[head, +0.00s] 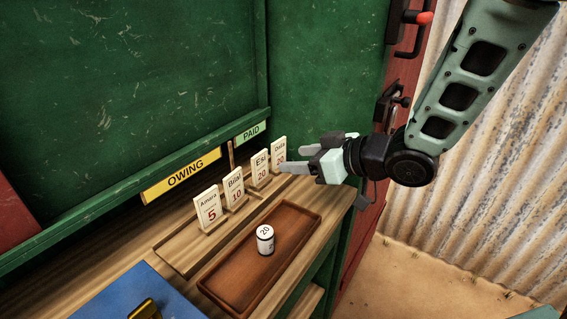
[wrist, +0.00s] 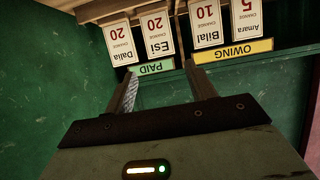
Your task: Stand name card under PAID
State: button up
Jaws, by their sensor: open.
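Several white name cards stand upright in a row along the wooden ledge: Amara 5 (head: 208,209), Bilal 10 (head: 233,188), Esi 20 (head: 261,169) and Dalia 20 (head: 279,150). The yellow OWING sign (head: 182,174) is behind the left cards; the green PAID sign (head: 250,134) is farther right. In the wrist view, upside down, Esi (wrist: 157,32) and Dalia (wrist: 121,44) line up with PAID (wrist: 152,68), Bilal and Amara with OWING (wrist: 233,51). My gripper (head: 294,159) is open and empty, its fingertips close to Dalia and Esi; contact is unclear.
A brown tray (head: 228,291) in front of the cards holds a white cylinder marked 20 (head: 265,240). A blue surface (head: 140,292) with a brass-coloured object is at lower left. A green board wall rises behind the ledge. A red door with a handle is at right.

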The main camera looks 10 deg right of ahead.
jog(key=s+h, duration=0.1)
jog(key=s, duration=0.1)
jog(key=s+f+m+g+h, duration=0.1)
jog(key=s+h, duration=0.1)
jog(key=s+d+f+g+h, duration=0.1)
jog(key=s+h, duration=0.1)
jog(key=shift+f+b, duration=0.25)
jog(key=shift+b, duration=0.15)
jog(key=s+g+h, duration=0.4)
jog(key=s+g, duration=0.3)
jog(key=s, duration=1.2)
jog(key=shift+d+f+g, duration=0.15)
jog(key=shift+f+g, duration=0.15)
jog(key=shift+f, duration=0.05)
notch_tip(320, 180, up, 7)
jog(key=p, duration=0.7)
